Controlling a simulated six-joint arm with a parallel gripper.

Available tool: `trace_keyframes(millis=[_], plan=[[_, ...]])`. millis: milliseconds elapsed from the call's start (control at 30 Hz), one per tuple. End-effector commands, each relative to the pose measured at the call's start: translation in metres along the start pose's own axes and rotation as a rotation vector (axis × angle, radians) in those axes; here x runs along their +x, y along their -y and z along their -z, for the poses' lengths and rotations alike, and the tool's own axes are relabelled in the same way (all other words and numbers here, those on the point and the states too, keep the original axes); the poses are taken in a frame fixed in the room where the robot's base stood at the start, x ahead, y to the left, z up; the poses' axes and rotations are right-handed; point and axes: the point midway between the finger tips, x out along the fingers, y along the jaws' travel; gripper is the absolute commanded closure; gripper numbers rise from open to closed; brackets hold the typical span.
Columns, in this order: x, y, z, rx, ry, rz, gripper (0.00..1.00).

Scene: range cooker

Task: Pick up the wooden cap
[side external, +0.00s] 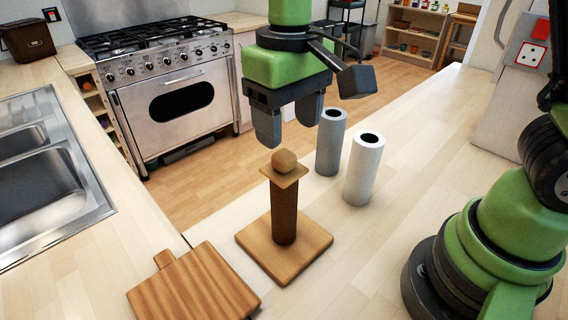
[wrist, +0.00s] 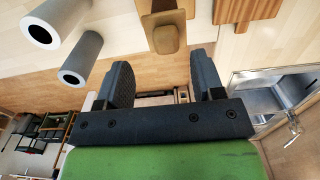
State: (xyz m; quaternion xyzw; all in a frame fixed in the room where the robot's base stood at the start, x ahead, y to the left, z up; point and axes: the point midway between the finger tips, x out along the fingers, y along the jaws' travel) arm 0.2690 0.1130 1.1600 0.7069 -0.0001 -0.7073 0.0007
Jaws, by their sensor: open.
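The wooden cap (side external: 284,163) is a rounded knob on a small square plate, on top of a dark brown post (side external: 283,212) that stands upright on a square wooden base (side external: 258,246). In the wrist view the cap (wrist: 166,38) shows at the top, ahead of the fingers, and covers most of the post. My gripper (side external: 288,128) is open and empty, with its fingers pointing down above the cap. A gap shows between fingertips and cap. It also shows in the wrist view (wrist: 164,78).
A grey roll (side external: 329,145) and a white roll (side external: 363,172) stand upright to the right of the post. A wooden cutting board (side external: 195,287) lies at the front left. A sink (side external: 50,190) is set in the left counter. The counter right of the base is clear.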

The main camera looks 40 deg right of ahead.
Motion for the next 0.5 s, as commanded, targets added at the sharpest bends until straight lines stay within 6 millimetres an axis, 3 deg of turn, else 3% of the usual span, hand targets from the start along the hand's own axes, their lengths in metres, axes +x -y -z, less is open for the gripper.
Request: trace_keyframes(millis=[300, 500], plan=[[0.044, 0.007, 0.0, 0.0, 0.003, -0.001, 0.38], [0.051, 0.007, 0.001, 0.002, 0.0, 0.001, 0.38]])
